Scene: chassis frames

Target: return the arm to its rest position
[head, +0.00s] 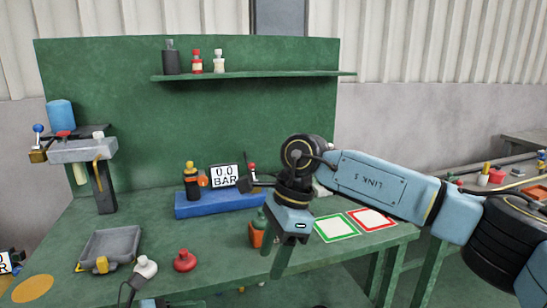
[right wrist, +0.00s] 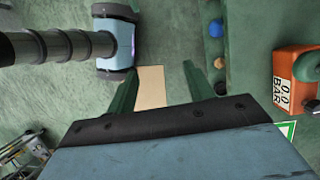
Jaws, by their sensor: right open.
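My right arm (head: 375,188) comes in from the right in the head view and reaches over the green bench. A pale tan patch (right wrist: 151,87) shows beyond the gap. I cannot make out my left gripper in the head view.
Green-framed (head: 336,228) and red-framed (head: 371,219) squares lie at right. A shelf (head: 270,75) holds bottles.

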